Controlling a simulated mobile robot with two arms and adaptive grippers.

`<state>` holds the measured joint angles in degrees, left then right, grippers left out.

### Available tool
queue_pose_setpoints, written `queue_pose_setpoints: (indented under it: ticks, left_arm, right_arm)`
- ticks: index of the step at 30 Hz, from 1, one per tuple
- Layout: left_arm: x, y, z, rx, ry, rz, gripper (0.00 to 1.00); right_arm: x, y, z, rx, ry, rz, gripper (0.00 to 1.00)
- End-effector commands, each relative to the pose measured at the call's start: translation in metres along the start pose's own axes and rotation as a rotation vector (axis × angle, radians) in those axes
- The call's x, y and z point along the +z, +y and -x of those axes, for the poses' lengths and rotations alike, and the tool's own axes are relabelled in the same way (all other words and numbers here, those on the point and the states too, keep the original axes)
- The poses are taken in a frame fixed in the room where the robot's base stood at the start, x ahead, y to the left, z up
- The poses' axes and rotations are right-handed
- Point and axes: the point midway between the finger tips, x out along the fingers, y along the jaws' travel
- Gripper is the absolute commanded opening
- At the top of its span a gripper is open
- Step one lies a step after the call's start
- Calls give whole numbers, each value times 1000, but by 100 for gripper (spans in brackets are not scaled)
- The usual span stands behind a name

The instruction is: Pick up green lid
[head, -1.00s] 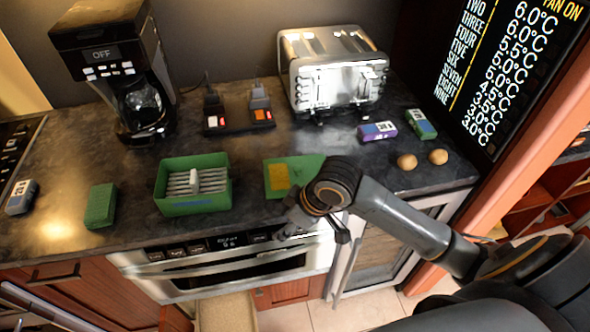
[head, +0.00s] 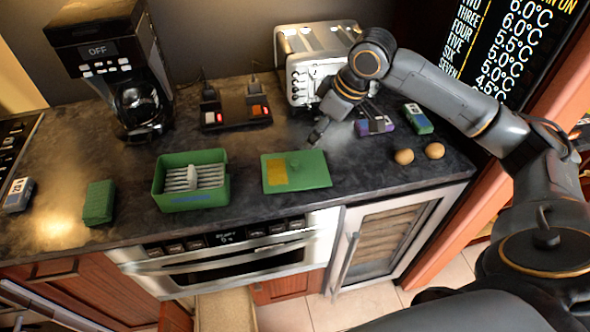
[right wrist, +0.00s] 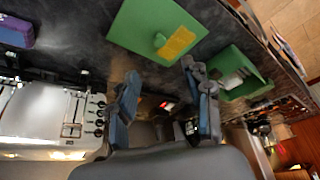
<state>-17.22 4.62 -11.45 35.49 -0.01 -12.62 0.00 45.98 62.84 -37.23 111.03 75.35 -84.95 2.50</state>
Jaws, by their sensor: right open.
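The green lid (head: 310,168) lies flat on the dark counter, with a small green knob and a yellow patch on its left part. It also shows in the right wrist view (right wrist: 140,25), near the top. My right gripper (head: 316,138) is above the counter behind the lid, in front of the toaster, and apart from the lid. In the right wrist view its two fingers (right wrist: 165,88) are spread with nothing between them. My left gripper is in neither view.
An open green box (head: 190,202) holding pale slabs stands left of the lid. A silver toaster (head: 300,75) is behind my gripper. A purple box (head: 372,127), a green box (head: 418,118) and two brown eggs (head: 403,157) sit to the right. The counter edge is in front.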

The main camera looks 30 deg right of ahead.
Motion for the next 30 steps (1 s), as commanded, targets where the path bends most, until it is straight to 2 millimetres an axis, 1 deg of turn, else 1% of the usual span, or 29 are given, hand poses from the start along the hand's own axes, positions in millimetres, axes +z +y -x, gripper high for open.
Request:
queue_pose_setpoints:
  ticks: [9, 12, 17, 19, 24, 27, 30]
  left_arm:
    - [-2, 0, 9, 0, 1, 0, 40]
    - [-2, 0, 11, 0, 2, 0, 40]
    - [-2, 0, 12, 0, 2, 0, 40]
    - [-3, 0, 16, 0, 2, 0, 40]
    - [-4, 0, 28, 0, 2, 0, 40]
    - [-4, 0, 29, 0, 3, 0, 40]
    - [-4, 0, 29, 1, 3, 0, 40]
  right_arm:
    - [0, -2, -59, -5, -2, 0, 50]
    - [0, -1, -72, -3, -1, 0, 50]
    - [0, -1, -83, -2, 0, 1, 50]
    - [1, -1, -89, -3, -2, 0, 50]
    - [4, 0, -113, -4, -3, 0, 50]
    - [4, 0, -127, -3, -2, 0, 50]
    - [4, 0, -133, -1, 0, 2, 50]
